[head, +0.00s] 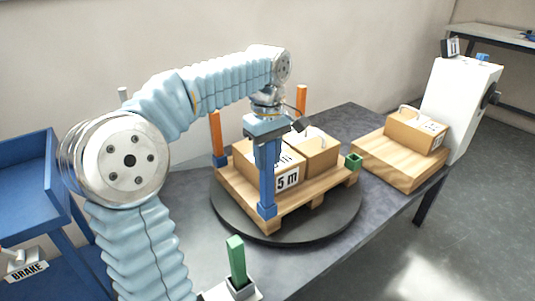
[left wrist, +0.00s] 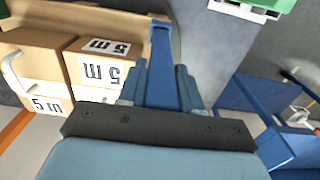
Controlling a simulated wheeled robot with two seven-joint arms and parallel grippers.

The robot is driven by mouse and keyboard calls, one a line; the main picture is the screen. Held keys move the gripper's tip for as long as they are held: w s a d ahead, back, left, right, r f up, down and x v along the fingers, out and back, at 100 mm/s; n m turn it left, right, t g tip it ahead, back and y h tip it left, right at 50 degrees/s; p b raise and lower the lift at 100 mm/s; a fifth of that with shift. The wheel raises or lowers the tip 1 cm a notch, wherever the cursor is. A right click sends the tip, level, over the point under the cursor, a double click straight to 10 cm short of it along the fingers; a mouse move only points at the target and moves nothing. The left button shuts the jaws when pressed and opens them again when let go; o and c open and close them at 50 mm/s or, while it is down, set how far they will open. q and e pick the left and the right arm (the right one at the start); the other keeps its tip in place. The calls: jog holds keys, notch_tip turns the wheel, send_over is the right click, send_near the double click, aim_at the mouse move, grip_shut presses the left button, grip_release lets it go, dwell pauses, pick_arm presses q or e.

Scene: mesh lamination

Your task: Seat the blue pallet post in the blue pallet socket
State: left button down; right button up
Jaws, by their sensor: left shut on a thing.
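My left gripper (head: 264,140) is shut on the upper part of the blue pallet post (head: 267,182), which stands upright at the near corner of the wooden pallet. The blue socket (head: 267,211) is at that corner, and the post's lower end meets it; how deep it sits I cannot tell. In the left wrist view the gripper (left wrist: 161,88) has a finger on each side of the blue post (left wrist: 161,60), whose far end meets the blue socket (left wrist: 160,22). My right gripper is not in view.
The pallet (head: 298,198) carries cartons (head: 317,155) on a dark round turntable (head: 325,226). An orange post (head: 215,130) and another (head: 301,98) stand behind. A green socket (head: 354,162) is empty at the right corner. A green post (head: 237,260) stands in a holder in front.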

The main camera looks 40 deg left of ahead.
aim_at(268, 167)
pick_arm(q)
jog(key=shift+f+b, duration=1.3)
jog(key=shift+f, duration=0.65)
jog(key=c, duration=0.7)
grip_release()
jog(key=shift+r, duration=0.2)
notch_tip(268, 167, up, 14)
jog(key=p, duration=0.4)
jog(key=shift+f, duration=0.25)
